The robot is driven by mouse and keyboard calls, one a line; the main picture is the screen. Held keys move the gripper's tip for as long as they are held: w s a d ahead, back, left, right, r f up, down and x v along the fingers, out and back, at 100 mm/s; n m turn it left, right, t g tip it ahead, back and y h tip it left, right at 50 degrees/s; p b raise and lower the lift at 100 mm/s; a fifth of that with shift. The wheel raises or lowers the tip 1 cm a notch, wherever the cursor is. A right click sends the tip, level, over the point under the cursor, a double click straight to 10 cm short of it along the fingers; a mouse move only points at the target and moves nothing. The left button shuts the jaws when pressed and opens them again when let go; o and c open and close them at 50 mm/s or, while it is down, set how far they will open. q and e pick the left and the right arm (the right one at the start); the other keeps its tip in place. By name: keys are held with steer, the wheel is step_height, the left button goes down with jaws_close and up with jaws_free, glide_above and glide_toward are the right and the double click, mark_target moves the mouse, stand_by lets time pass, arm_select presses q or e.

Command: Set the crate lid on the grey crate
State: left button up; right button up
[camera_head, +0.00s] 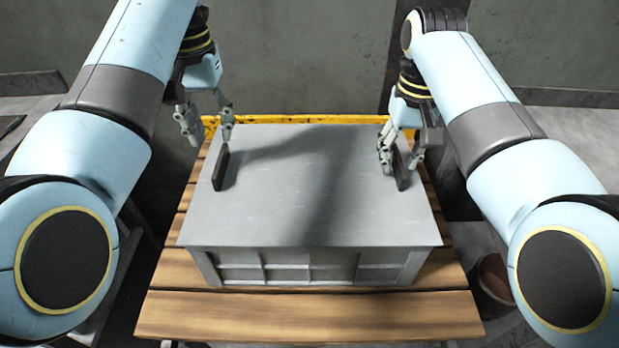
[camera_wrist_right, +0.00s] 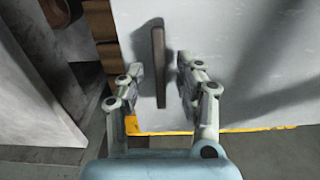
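The crate lid (camera_head: 310,195) is a flat grey plate with two dark upright handles. It lies level over the grey crate (camera_head: 310,268), covering its top; its front edge runs along the crate's upper front edge. My left gripper (camera_head: 208,126) is open and empty, above and behind the left handle (camera_head: 220,169). My right gripper (camera_head: 401,162) is open at the right handle (camera_head: 402,172). In the right wrist view, the fingers of my right gripper (camera_wrist_right: 160,72) stand apart either side of the right handle (camera_wrist_right: 158,55), with gaps.
The crate stands on a slatted wooden table (camera_head: 310,316). A yellow edge (camera_head: 300,118) runs along the table's back, behind the crate. Bare slats lie in front of the crate. A grey wall (camera_head: 300,55) is behind. A brown round object (camera_head: 494,275) stands right of the table.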

step_height(320, 180, up, 7)
steer(key=shift+f, duration=0.1)
stand_by(0.6)
